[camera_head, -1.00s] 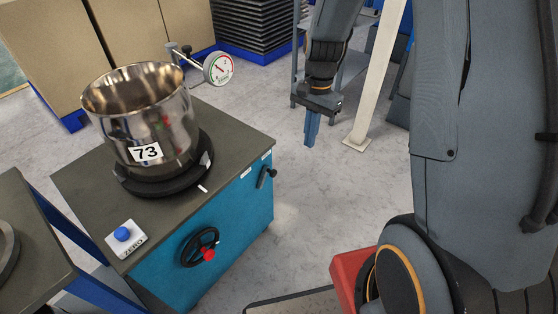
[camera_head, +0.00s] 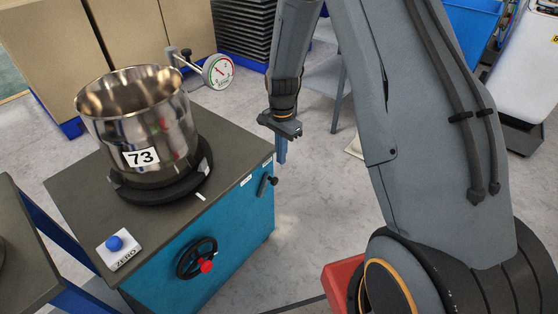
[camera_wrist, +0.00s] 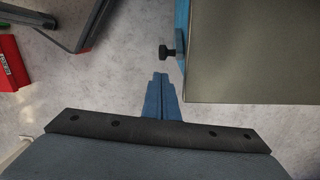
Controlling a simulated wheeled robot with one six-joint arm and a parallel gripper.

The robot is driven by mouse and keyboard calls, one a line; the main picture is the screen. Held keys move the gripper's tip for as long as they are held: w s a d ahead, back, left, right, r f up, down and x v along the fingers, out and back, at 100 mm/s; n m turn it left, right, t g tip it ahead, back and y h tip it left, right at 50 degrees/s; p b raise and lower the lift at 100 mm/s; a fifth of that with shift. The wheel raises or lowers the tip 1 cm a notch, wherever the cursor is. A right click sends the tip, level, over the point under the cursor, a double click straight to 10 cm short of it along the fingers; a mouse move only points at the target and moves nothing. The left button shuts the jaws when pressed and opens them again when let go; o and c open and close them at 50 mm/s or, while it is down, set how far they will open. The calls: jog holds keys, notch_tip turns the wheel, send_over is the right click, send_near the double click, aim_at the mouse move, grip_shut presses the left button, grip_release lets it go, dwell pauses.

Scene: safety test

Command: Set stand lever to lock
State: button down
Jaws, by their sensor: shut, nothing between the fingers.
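The stand (camera_head: 222,238) is a teal cabinet with a dark grey top. A small black lever (camera_head: 266,184) sticks out from its right side near the top, between two small white labels. The lever also shows in the wrist view (camera_wrist: 167,52), pointing out from the stand's edge. My gripper (camera_head: 281,160) has blue fingers, shut and empty, pointing down just right of the stand. In the wrist view the shut fingers (camera_wrist: 160,85) lie close to the lever, with a gap in the picture. The label text is too small to read.
A steel pot marked 73 (camera_head: 140,130) stands on a black round base on the stand. A dial gauge (camera_head: 218,71) is behind it. A black handwheel with a red knob (camera_head: 197,258) is on the front. A blue ZERO button (camera_head: 114,243) sits at the front corner.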

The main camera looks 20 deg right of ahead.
notch_tip(320, 180, down, 8)
jog(key=shift+s+a+f, duration=0.15)
jog(key=shift+s, duration=0.25)
